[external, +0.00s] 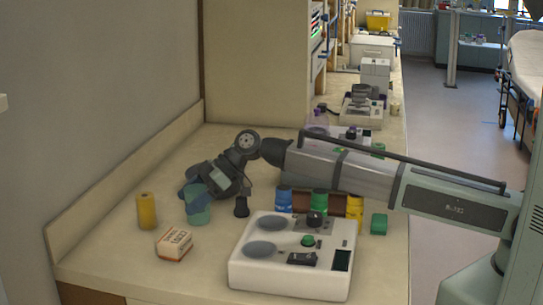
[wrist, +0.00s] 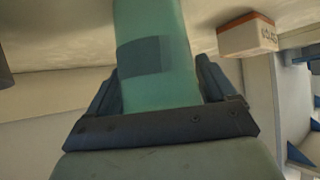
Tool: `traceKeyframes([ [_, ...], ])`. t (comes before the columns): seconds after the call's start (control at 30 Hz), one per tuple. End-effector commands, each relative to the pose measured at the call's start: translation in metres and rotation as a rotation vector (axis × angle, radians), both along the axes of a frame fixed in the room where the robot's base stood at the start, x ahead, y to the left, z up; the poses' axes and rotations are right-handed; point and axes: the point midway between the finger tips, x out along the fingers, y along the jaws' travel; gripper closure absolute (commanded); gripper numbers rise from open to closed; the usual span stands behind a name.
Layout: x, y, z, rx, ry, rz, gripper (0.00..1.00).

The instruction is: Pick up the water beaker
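The water beaker, a translucent teal cup with a darker blue square patch, stands near the left part of the counter in the external view (external: 198,214). It also fills the upper middle of the wrist view (wrist: 158,25). My gripper (external: 200,186) is around its upper part, with its dark blue-grey fingers on both sides. In the wrist view my gripper (wrist: 160,82) has its fingers against the beaker's two sides, with no clear gap. I cannot tell whether the beaker's base touches the counter.
A yellow cylinder (external: 147,211) stands left of the beaker. A small white and orange box (external: 174,245) lies in front. A white device (external: 290,279) stands to the right.

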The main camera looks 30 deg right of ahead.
Motion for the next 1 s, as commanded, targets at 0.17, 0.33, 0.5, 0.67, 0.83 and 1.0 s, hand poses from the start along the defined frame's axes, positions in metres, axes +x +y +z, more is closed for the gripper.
traceKeyframes([
  [0.17,0.0,-0.0001,0.0001,0.0,0.0,0.0,0.33],
  [0.33,0.0,-0.0002,0.0,0.0,0.0,0.0,0.49],
  [0.5,0.0,-0.0002,0.0002,0.0,0.0,0.0,0.62],
  [0.67,0.0,-0.0002,0.0002,0.0,0.0,0.0,0.62],
  [0.83,0.0001,-0.0002,0.0016,0.0,0.0,0.0,0.62],
  [1.0,0.0002,-0.0001,0.0069,0.0,0.0,0.0,0.62],
])
